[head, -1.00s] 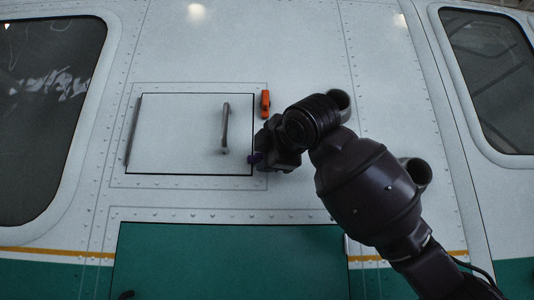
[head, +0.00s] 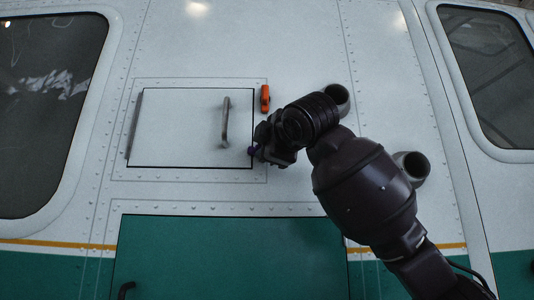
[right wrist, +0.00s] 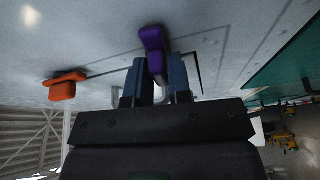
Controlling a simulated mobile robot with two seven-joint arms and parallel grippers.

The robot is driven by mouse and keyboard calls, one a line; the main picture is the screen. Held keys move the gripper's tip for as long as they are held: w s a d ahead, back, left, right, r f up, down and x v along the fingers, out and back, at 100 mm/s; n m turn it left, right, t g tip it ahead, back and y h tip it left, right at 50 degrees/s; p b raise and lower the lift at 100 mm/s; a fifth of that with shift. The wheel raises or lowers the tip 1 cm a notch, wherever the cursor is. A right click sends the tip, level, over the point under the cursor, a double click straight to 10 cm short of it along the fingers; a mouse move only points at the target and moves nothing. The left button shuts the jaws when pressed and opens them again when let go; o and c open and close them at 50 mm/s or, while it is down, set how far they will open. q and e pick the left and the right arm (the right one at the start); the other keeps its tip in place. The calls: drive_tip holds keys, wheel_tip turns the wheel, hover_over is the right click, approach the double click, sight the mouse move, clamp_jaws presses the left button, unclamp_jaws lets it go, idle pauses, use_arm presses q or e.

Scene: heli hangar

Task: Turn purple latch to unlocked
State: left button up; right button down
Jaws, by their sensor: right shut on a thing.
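The purple latch (head: 253,150) sits at the lower right edge of a closed white hatch panel (head: 180,130) on the helicopter's side. My right gripper (head: 262,150) is at the latch and hides most of it in the head view. In the right wrist view the latch (right wrist: 152,44) stands between the two blue fingers of the right gripper (right wrist: 158,80), which are shut on it. An orange latch (head: 265,98) sits above, at the panel's upper right edge, and also shows in the right wrist view (right wrist: 64,86). My left gripper is not in view.
A grey handle (head: 225,122) stands out from the panel, left of the gripper. A green panel (head: 220,260) lies below. Dark windows (head: 45,110) flank the white wall on both sides. A dark round pipe opening (head: 411,166) is right of my arm.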

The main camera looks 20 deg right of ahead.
drive_tip(key=m+t+b, duration=0.1)
drive_tip(key=m, duration=0.2)
drive_tip(key=m+t+h+b, duration=0.1)
drive_tip(key=m, duration=0.2)
drive_tip(key=m+h+b, duration=0.1)
drive_tip(key=m+b, duration=0.1)
drive_tip(key=m, duration=0.1)
drive_tip(key=shift+a+f+m+t, duration=0.15)
drive_tip(key=shift+f+m+t, duration=0.15)
drive_tip(key=shift+t, duration=0.1)
drive_tip(key=m+h, duration=0.1)
drive_tip(key=m, duration=0.2)
drive_tip(key=m+h, duration=0.2)
drive_tip(key=m, duration=0.1)
drive_tip(key=shift+w+t+b, duration=0.1)
drive_tip(key=shift+t+b, duration=0.2)
drive_tip(key=shift+b, duration=0.05)
drive_tip(key=shift+r+m+h, duration=0.1)
drive_tip(key=shift+m+h, duration=1.3)
drive_tip(key=shift+m, duration=1.2)
drive_tip(key=c, duration=1.1)
unclamp_jaws()
